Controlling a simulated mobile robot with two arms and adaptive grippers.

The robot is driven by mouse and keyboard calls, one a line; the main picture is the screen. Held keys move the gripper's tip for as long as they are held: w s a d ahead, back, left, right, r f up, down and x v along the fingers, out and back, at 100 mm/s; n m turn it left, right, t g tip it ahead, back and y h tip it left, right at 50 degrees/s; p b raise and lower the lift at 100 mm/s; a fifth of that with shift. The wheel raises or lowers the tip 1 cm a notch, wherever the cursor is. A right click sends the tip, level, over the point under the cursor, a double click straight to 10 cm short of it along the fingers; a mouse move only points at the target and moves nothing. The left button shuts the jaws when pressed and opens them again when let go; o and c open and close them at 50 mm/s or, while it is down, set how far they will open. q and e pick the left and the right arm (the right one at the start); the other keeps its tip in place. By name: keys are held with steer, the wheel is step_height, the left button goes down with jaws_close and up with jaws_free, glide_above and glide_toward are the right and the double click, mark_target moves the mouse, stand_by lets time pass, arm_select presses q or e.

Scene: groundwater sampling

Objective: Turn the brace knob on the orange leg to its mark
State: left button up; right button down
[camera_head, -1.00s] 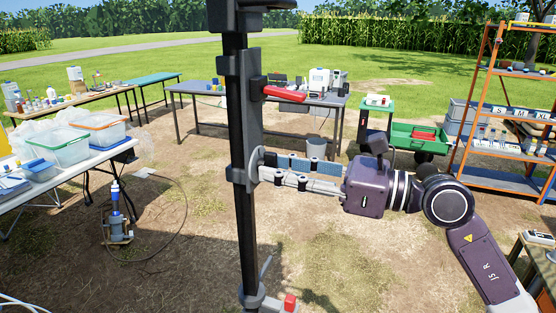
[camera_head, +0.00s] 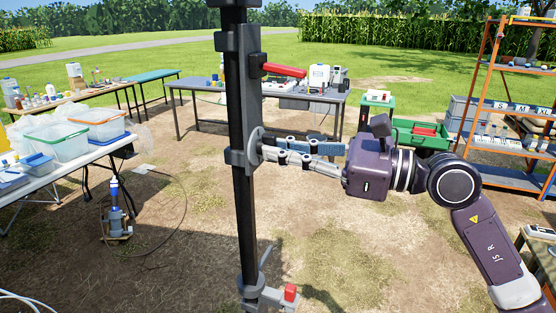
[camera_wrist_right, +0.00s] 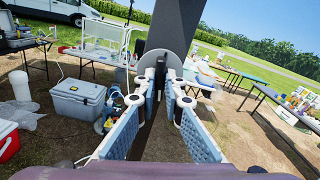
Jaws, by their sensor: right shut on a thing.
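A dark upright post (camera_head: 245,205) stands in the middle of the head view, with grey clamps and a flat plate on it; it also shows in the right wrist view (camera_wrist_right: 176,28). A pale round knob (camera_head: 254,146) sits on its side; in the right wrist view the knob (camera_wrist_right: 163,62) is a light disc at the fingertips. My right gripper (camera_head: 265,146) reaches in from the right and is shut on the knob, its blue-padded fingers on either side. The post shows no orange, and I cannot see a mark. My left gripper is not in view.
Tables with bins stand left, a grey table (camera_head: 188,84) behind, a green cart (camera_head: 422,143) and an orange shelf (camera_head: 484,85) right. The ground near the post is mostly open.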

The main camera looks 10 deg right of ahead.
steer(key=shift+n+b, duration=6.3)
steer(key=shift+n, duration=1.6)
steer(key=n+b, duration=0.4)
steer(key=n, duration=0.4)
steer(key=shift+n, duration=0.4)
